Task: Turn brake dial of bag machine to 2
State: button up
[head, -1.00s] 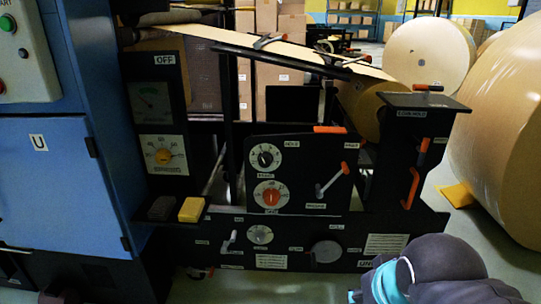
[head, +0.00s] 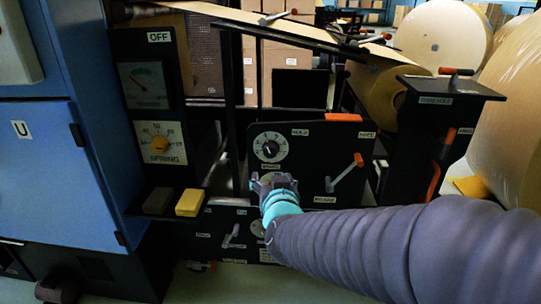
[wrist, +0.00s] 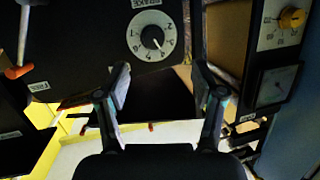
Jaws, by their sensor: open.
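The brake dial (head: 270,147) is a round white-faced dial with a dark centre on the bag machine's black panel (head: 305,180). In the wrist view the brake dial (wrist: 152,36) appears upside down near the top middle, its label at the top edge. Its pointer slants from the centre, but I cannot surely read the number it marks. My gripper (head: 273,183) is just below the dial in the head view, in front of the panel. In the wrist view my gripper (wrist: 160,82) is open, its two fingers apart and empty, with the dial beyond them.
An orange-tipped lever (head: 344,172) stands right of the dial. A spring dial with a yellow knob (head: 160,145) and a gauge (head: 147,85) are left. A yellow block (head: 190,202) lies on a ledge. Kraft rolls (head: 440,40) stand at the back right.

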aim_at(270, 153)
jog(key=w+t+h, duration=0.1)
jog(key=w, duration=0.4)
jog(key=w+f+h, duration=0.1)
jog(key=w, duration=0.3)
jog(key=w+a+m+t+h, duration=0.1)
jog(key=w, duration=0.4)
jog(key=shift+w+a+f+t, duration=0.1)
jog(key=shift+w+f+t, duration=0.1)
jog(key=shift+w+t, duration=0.1)
jog(key=shift+c, duration=0.2)
jog(key=c, duration=1.1)
